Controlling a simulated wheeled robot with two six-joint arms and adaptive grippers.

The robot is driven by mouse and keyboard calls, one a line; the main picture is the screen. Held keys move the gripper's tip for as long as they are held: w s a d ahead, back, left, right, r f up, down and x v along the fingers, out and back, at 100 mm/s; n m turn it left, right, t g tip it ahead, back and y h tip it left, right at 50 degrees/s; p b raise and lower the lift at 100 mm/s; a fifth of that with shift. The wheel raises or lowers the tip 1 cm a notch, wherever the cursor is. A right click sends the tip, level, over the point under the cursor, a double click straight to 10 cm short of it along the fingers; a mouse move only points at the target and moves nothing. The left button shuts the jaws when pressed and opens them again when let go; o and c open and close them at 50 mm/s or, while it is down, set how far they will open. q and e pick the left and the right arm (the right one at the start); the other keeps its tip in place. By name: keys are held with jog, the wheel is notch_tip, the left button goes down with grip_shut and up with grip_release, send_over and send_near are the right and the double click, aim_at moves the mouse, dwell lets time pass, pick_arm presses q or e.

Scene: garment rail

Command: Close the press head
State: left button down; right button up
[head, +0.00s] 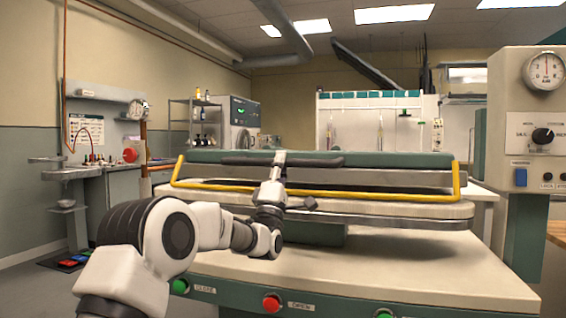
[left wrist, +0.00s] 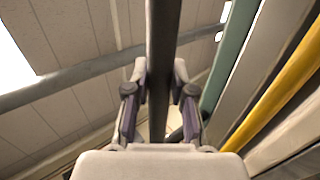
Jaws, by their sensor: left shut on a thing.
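The press stands in front of me in the head view. Its head (head: 400,160) shows as a long green and metal piece above a cream, metal-edged board (head: 390,210). A dark handle bar (head: 315,162) runs along the front of the head. My left gripper (head: 280,158) is shut on this bar near its middle. In the left wrist view the dark bar (left wrist: 163,40) passes between the two fingers (left wrist: 160,95). The gap between head and board is partly hidden by my left arm and the yellow rail. My right gripper is not in view.
A yellow guard rail (head: 370,195) crosses the press front, close to my left wrist. Green, red (head: 271,303) and green buttons line the table front. A gauge and control column (head: 525,130) stands at right. The table top right of my arm (head: 400,265) is clear.

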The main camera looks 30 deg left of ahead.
pick_arm(q)
notch_tip(320, 180, down, 6)
jog(key=b, duration=0.3)
jog(key=shift+s+f, duration=0.2)
jog(key=shift+s, duration=0.05)
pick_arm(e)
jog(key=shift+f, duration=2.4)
pick_arm(q)
jog(key=shift+d, duration=0.1)
jog(key=c, duration=1.3)
grip_release()
jog(key=o, duration=0.3)
jog(key=shift+w+f, duration=0.1)
jog(key=shift+f, duration=0.05)
jog(key=shift+r+y, duration=0.2)
jog(key=shift+y, duration=0.1)
jog(key=v, duration=1.2)
